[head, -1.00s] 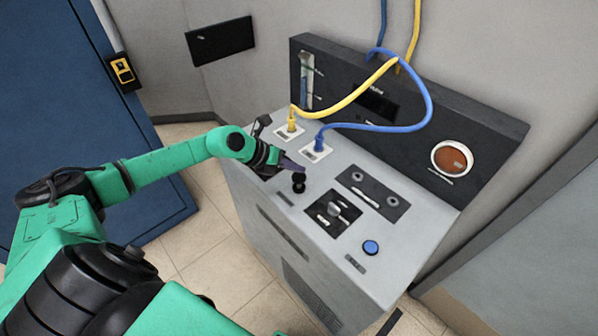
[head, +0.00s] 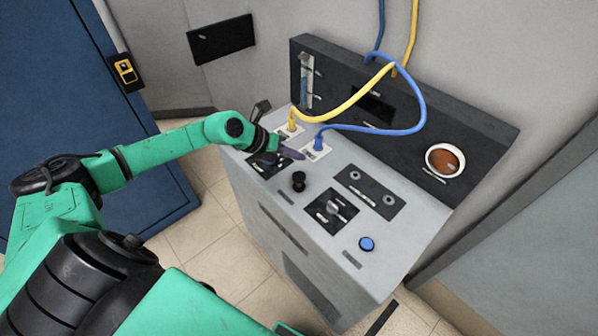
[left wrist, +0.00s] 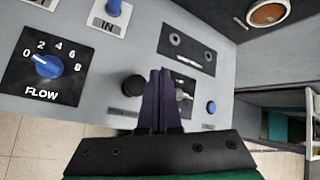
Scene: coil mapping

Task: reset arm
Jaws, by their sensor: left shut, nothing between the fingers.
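My left gripper (head: 297,154) is over the back left part of the grey console top (head: 345,246), close to the blue plug. In the left wrist view its two purple fingers (left wrist: 161,78) are together with nothing between them. They overlap the black knob (left wrist: 133,85) in that view; in the head view the black knob (head: 298,182) stands apart from the fingertips. My right gripper is in neither view.
A yellow cable (head: 345,106) and a blue cable (head: 405,128) arch from plugs on the console near my left gripper. A flow dial (left wrist: 47,65), a rotary switch (head: 334,208) and a blue button (head: 367,244) sit on the panel. A blue door (head: 60,90) stands left.

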